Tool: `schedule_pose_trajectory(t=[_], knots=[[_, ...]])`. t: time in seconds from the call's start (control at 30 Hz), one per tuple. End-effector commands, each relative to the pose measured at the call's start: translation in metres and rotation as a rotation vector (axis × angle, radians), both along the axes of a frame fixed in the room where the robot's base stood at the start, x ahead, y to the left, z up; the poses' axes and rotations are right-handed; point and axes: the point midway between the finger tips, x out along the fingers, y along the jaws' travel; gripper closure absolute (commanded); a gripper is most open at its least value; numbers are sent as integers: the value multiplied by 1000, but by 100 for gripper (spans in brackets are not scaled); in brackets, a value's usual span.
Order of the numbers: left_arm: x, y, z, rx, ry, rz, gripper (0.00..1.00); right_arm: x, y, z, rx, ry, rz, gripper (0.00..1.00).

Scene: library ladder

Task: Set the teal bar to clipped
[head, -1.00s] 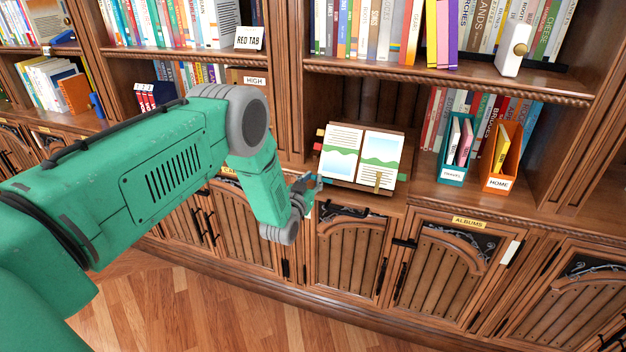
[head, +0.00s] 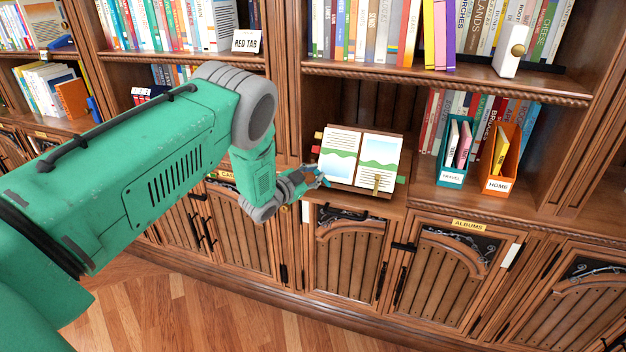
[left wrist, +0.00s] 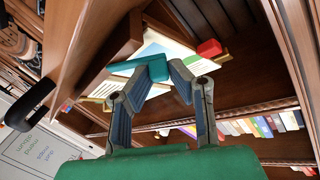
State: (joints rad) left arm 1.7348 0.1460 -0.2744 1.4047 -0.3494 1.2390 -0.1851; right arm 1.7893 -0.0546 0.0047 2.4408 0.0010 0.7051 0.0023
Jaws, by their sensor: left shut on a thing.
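The teal bar (left wrist: 138,68) lies across my left gripper's fingertips at the lower left edge of the open book in the left wrist view. In the head view only a small teal piece of the bar (head: 324,180) shows beside my left gripper (head: 312,178). That gripper is shut on the bar; its fingers also show in the left wrist view (left wrist: 152,76). The open book (head: 361,160) leans on a wooden stand (head: 352,188). Whether the bar touches the pages is unclear. My right gripper is not in view.
Teal (head: 454,160) and orange (head: 500,165) file boxes stand to the right. Cabinet doors (head: 350,255) lie below. Shelf room between book and teal box is clear.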

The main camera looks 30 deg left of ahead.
Motion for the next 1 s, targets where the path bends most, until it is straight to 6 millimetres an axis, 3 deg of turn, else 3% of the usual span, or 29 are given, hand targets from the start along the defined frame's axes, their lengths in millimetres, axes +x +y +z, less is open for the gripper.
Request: schedule_pose_trajectory(t=[0.6, 1.0], knots=[[14, -18, 13, 464, 112, -334, 100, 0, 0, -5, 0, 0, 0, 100], [19, -29, 16, 671, 163, -485, 100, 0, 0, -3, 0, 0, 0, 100]])
